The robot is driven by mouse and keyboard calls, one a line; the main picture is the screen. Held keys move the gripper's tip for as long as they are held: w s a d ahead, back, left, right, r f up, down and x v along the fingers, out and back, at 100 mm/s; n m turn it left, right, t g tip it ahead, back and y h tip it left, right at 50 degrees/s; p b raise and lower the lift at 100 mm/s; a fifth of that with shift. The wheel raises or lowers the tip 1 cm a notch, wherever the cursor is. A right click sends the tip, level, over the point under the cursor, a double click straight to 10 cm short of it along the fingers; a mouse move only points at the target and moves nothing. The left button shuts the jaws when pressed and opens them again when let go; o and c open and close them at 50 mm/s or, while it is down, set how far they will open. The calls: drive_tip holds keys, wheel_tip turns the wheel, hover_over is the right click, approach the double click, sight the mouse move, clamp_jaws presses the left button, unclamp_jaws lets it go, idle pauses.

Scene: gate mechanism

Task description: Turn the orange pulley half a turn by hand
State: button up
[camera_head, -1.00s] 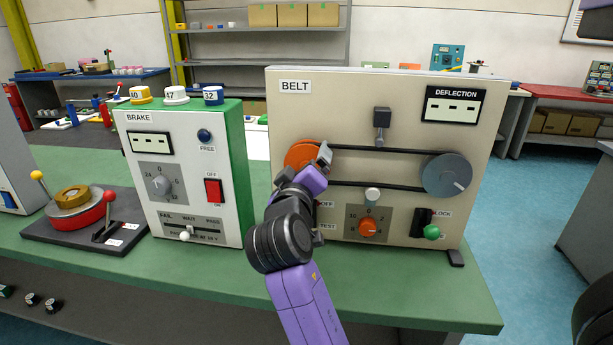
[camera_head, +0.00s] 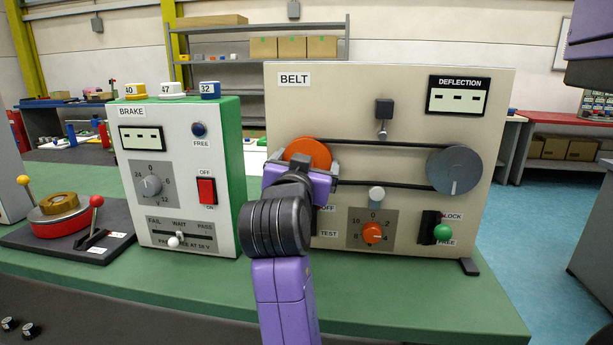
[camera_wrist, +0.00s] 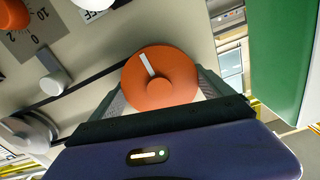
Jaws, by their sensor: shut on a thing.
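The orange pulley (camera_head: 308,149) sits at the upper left of the belt panel (camera_head: 420,130). My gripper (camera_head: 302,168) is at its front and hides its lower part. In the wrist view my gripper (camera_wrist: 162,92) has one finger on each side of the orange pulley (camera_wrist: 158,80) and is shut on it. The pulley's white mark points up and to the left in that view. A black belt (camera_head: 385,145) links it to the grey pulley (camera_head: 454,168), whose white mark points straight down.
The orange dial (camera_head: 372,233) and the green-knobbed lever (camera_head: 442,232) are low on the panel. A white knob (camera_head: 376,194) and a black block (camera_head: 384,109) stick out near the belt. The brake box (camera_head: 180,180) stands to the left.

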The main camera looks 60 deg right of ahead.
drive_tip(key=m+b, duration=0.2)
drive_tip(key=m, duration=0.1)
drive_tip(key=m+b, duration=0.2)
drive_tip(key=shift+f, duration=0.25)
drive_tip(key=shift+m, duration=0.3)
drive_tip(key=o, duration=1.1)
drive_tip(key=shift+r, duration=0.1)
drive_tip(key=v, duration=0.7)
drive_tip(key=shift+s+a, duration=0.2)
drive_tip(key=shift+a, duration=0.15)
drive_tip(key=shift+r, duration=0.1)
